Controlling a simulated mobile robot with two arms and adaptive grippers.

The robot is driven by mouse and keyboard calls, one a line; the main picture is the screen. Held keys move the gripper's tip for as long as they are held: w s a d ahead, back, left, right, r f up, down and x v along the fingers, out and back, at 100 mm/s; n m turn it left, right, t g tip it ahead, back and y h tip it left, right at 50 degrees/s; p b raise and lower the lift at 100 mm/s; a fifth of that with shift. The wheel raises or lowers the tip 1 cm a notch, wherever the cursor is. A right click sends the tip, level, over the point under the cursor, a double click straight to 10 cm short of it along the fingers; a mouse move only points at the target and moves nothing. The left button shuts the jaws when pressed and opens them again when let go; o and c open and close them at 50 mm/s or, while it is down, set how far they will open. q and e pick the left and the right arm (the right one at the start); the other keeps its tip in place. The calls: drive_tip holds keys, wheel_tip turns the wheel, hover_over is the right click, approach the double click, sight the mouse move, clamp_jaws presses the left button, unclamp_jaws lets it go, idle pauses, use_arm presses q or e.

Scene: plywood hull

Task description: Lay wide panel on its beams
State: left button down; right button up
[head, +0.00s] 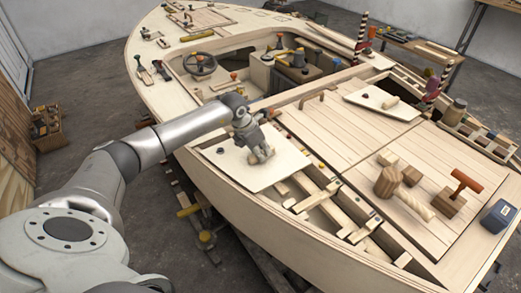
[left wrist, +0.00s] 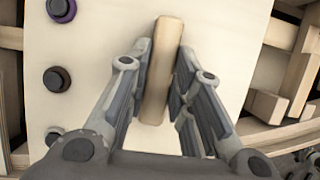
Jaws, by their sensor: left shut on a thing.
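A pale panel (head: 237,172) hangs at or just over the open bay in the near side of the hull deck. It looks roughly level; I cannot tell if it touches the beams. My left gripper (head: 261,152) is shut on the panel's wooden handle. In the left wrist view the fingers (left wrist: 160,75) stand on both sides of the handle (left wrist: 158,100), over the panel's bare face (left wrist: 100,28). Wooden beams (head: 318,196) show in the bay to the panel's right; the panel hides those beneath it. My right gripper is out of view.
A second pale panel (head: 364,98) with a handle lies on the far deck. A mallet (head: 388,182), a red-handled tool (head: 464,182) and a blue box (head: 498,214) lie on the right deck. A steering wheel (head: 200,64) stands beyond the panel.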

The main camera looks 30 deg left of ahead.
use_arm(q)
drive_tip(key=shift+f, duration=0.25)
drive_tip(key=c, duration=1.2)
unclamp_jaws()
